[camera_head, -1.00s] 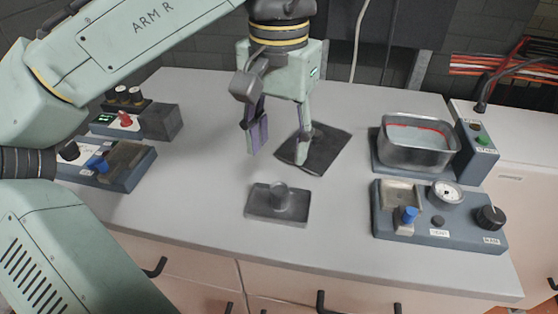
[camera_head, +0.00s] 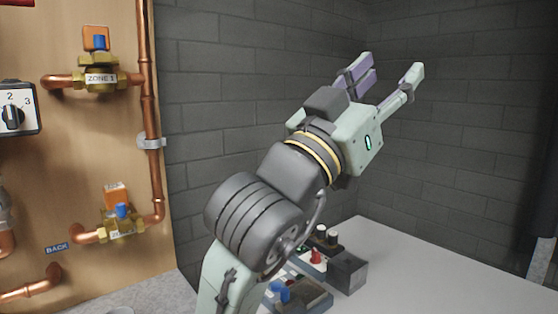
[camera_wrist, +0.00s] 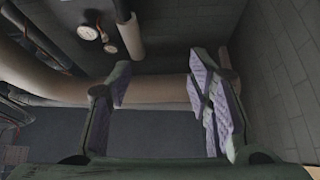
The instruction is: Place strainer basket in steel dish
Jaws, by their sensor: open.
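My gripper (camera_head: 388,78) is raised in front of the grey block wall in the head view, its fingers spread apart and pointing up and to the right. Nothing is between the fingers. In the wrist view the two purple-padded fingers (camera_wrist: 160,100) stand wide apart with only pipes and wall beyond them. Neither the strainer basket nor the steel dish shows in either current view.
A bench top (camera_head: 410,275) lies below right, with control boxes (camera_head: 300,295) and a dark grey block (camera_head: 347,271) at its left end. A wooden panel (camera_head: 70,150) with copper pipes and valves stands at the left. Wrist view: pipes (camera_wrist: 150,90) and gauges (camera_wrist: 88,32).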

